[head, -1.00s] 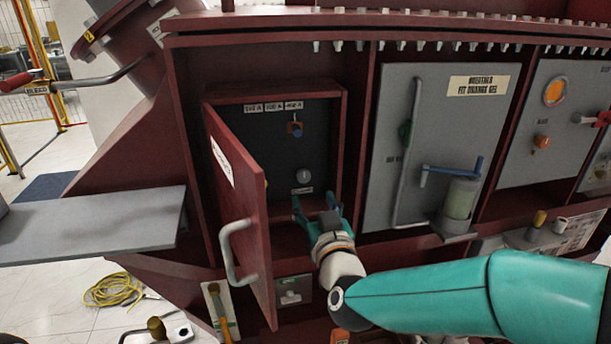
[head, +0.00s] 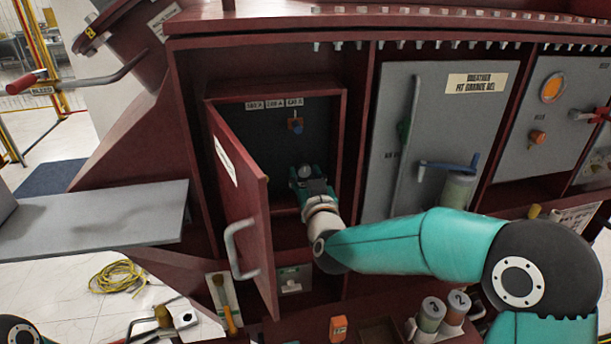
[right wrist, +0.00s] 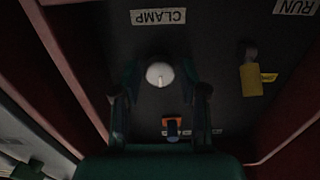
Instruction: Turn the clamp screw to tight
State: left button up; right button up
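The clamp screw shows in the right wrist view as a pale round head (right wrist: 159,74) with a slot line, on a dark panel beside a CLAMP label (right wrist: 158,16). In the head view my right gripper (head: 306,170) is inside the open red compartment, in front of the screw, and hides most of it. The gripper looks open. My left gripper is not in view.
The red door (head: 243,200) stands open left of my right arm, close to it. A grey breather panel (head: 440,130) is to the right.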

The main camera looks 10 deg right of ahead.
grip_shut()
jog(key=shift+f+n+b, duration=0.1)
jog(key=shift+n+b, duration=0.2)
jog(key=shift+b, duration=0.1)
jog(key=shift+n, duration=0.3)
jog(key=shift+o, duration=2.2)
grip_release()
